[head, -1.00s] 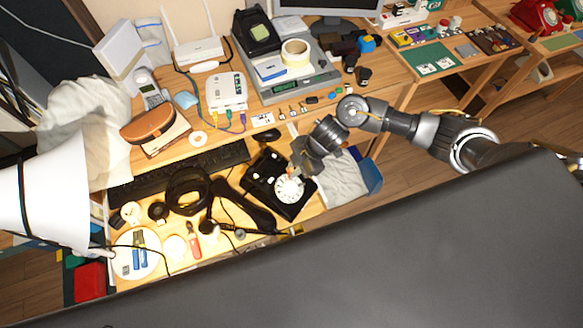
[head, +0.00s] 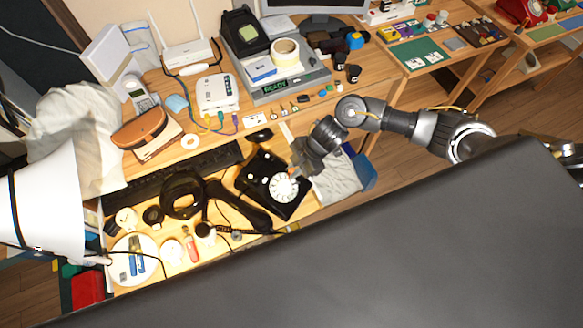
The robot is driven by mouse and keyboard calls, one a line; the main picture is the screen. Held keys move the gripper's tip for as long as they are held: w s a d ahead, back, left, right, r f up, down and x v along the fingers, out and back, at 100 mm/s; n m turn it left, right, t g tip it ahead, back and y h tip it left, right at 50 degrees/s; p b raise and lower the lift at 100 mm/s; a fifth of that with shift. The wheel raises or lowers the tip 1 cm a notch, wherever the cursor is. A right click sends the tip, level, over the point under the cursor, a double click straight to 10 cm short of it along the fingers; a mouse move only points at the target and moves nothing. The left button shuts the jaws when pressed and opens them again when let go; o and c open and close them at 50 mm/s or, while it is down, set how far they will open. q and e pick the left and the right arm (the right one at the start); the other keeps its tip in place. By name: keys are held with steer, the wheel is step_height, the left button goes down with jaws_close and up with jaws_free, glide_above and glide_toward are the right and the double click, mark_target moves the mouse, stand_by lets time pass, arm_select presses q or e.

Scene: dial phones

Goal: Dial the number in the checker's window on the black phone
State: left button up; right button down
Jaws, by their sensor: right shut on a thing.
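The black phone (head: 254,181) lies on the desk with its white rotary dial (head: 284,188) facing up. Its black handset (head: 240,205) lies off beside it, to the left. The grey checker (head: 312,75) stands behind, and its window (head: 283,86) shows "READY" in green; I see no number there. My right gripper (head: 297,170) is above the upper right edge of the dial, shut on a small orange thing (head: 293,173), mostly hidden by the jaws. I cannot tell whether this thing touches the dial. My left gripper is not in view.
A black keyboard (head: 175,175) lies left of the phone, and a black headband-like ring (head: 183,193) lies near the handset. A white lamp shade (head: 45,205) stands at the left. Small parts (head: 295,107) lie before the checker. A grey cloth (head: 338,178) lies right of the phone.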

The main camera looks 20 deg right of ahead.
steer(key=shift+s+d+f, duration=0.25)
steer(key=shift+s+d, duration=0.1)
steer(key=shift+s, duration=0.2)
stand_by(0.4)
steer(key=shift+s+p, duration=0.15)
steer(key=shift+p, duration=0.15)
steer(key=shift+s+d+r+p, duration=0.15)
steer(key=shift+r+p, duration=0.25)
steer(key=shift+p, duration=0.15)
steer(key=shift+s+d+r+p, duration=0.1)
steer(key=shift+s+r+p, duration=0.05)
steer(key=shift+r+p, duration=0.3)
steer(key=shift+f, duration=0.1)
